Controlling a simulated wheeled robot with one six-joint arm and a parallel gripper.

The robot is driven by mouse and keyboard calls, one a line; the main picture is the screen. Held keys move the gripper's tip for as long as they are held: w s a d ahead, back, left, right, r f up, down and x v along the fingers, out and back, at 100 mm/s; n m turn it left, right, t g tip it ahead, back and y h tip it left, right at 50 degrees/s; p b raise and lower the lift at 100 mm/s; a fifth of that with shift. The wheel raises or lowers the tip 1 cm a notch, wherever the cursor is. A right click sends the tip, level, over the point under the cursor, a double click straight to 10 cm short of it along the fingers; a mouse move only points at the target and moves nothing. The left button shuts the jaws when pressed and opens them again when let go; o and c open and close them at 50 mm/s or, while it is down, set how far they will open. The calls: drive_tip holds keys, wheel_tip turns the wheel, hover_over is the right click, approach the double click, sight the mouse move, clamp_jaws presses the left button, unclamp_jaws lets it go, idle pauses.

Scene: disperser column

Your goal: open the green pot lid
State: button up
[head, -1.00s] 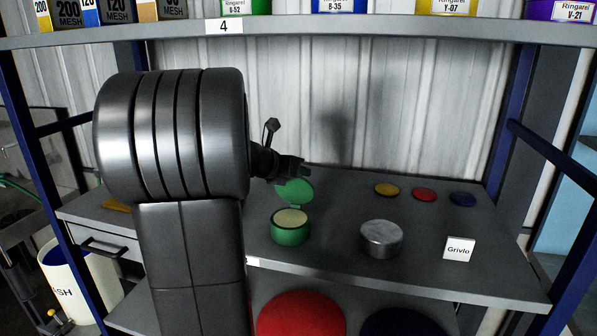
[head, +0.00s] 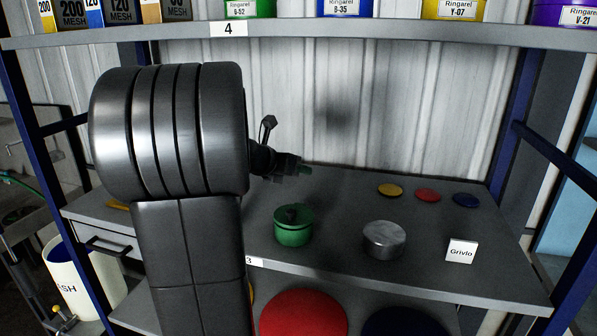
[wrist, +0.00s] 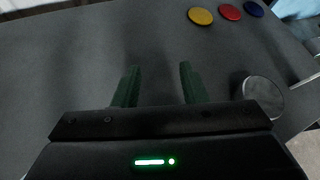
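The green pot (head: 292,236) stands on the middle shelf in the head view. My gripper (head: 304,170) is above and behind the pot, apart from the lid. In the wrist view my gripper (wrist: 159,75) has its two green fingers spread, with only bare shelf between them. The pot does not show in the wrist view.
A metal cylinder (head: 384,240) stands right of the pot, with a white "Grivlo" card (head: 461,251) beyond it. Yellow (head: 390,190), red (head: 428,195) and blue (head: 466,200) discs lie at the back right. An upper shelf (head: 400,33) with paint cans crosses above.

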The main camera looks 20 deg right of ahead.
drive_tip(key=s+a+r, duration=0.1)
drive_tip(key=a+r, duration=0.6)
drive_tip(key=r, duration=0.4)
drive_tip(key=shift+s+r, duration=0.15)
drive_tip(key=shift+r, duration=0.1)
idle(0.7)
idle(0.4)
drive_tip(key=b+v, duration=0.2)
drive_tip(key=v, duration=1.1)
drive_tip(key=shift+s+a+r, duration=0.15)
drive_tip(key=shift+a+r, duration=0.05)
drive_tip(key=shift+a, duration=0.1)
drive_tip(key=shift+d, duration=0.1)
drive_tip(key=p+x, duration=0.1)
drive_tip(key=x, duration=1.2)
drive_tip(key=shift+w+d+f+p, duration=0.2)
drive_tip(key=shift+f+p, duration=0.05)
drive_tip(key=shift+p, duration=0.15)
drive_tip(key=shift+s, duration=0.1)
